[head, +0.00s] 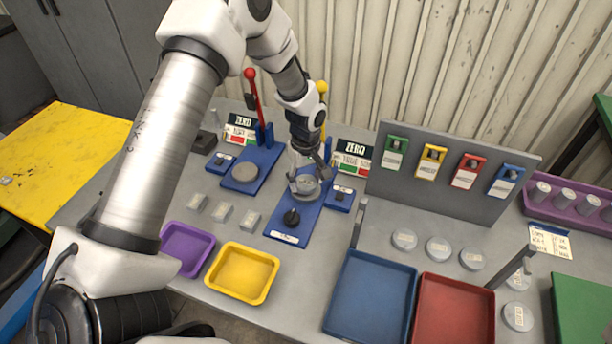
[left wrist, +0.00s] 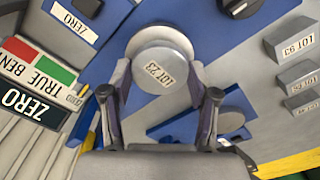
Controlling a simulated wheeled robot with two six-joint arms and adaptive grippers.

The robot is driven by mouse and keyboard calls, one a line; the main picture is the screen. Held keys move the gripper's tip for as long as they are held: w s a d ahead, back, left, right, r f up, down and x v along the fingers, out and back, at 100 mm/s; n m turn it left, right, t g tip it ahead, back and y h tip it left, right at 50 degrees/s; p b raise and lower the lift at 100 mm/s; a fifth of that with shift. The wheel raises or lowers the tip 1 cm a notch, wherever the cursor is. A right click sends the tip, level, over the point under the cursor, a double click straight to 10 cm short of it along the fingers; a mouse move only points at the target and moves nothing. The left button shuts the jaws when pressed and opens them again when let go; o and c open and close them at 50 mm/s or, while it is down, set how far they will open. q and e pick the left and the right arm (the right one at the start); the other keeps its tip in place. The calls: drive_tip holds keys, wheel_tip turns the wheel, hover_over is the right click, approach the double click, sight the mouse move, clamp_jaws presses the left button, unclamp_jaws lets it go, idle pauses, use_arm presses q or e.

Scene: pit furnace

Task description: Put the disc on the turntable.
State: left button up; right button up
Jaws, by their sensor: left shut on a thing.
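My left gripper (head: 306,178) is shut on a grey disc (head: 304,186) above the right-hand blue fixture (head: 288,237). In the left wrist view the disc (left wrist: 160,72) carries a "LOT 23" label and sits between both fingers (left wrist: 160,98). Just beyond it shows a pale round plate (left wrist: 150,36), apparently the turntable, mostly covered by the disc. I cannot tell whether disc and plate touch. A black knob (head: 291,217) stands at the front of this fixture. My right gripper is not in view.
A second blue fixture with a round grey plate (head: 245,172) and red lever (head: 252,90) stands to the left. Several labelled discs (head: 404,238) lie at the right. Purple, yellow (head: 243,290), blue (head: 344,327) and red trays line the front. A grey tag panel (head: 440,205) stands behind.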

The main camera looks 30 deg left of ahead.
sight(306, 182)
use_arm(q)
drive_tip(key=shift+f, duration=0.35)
drive_tip(key=o, duration=1.5)
drive_tip(key=shift+f, duration=0.1)
drive_tip(key=shift+r, duration=0.2)
drive_tip(key=shift+w+r+b, duration=0.1)
drive_tip(key=shift+r+b, duration=0.2)
drive_tip(key=shift+r, duration=0.1)
wheel_tip(306, 182, up, 11)
drive_tip(key=shift+r+b, duration=0.1)
drive_tip(key=shift+b, duration=0.9)
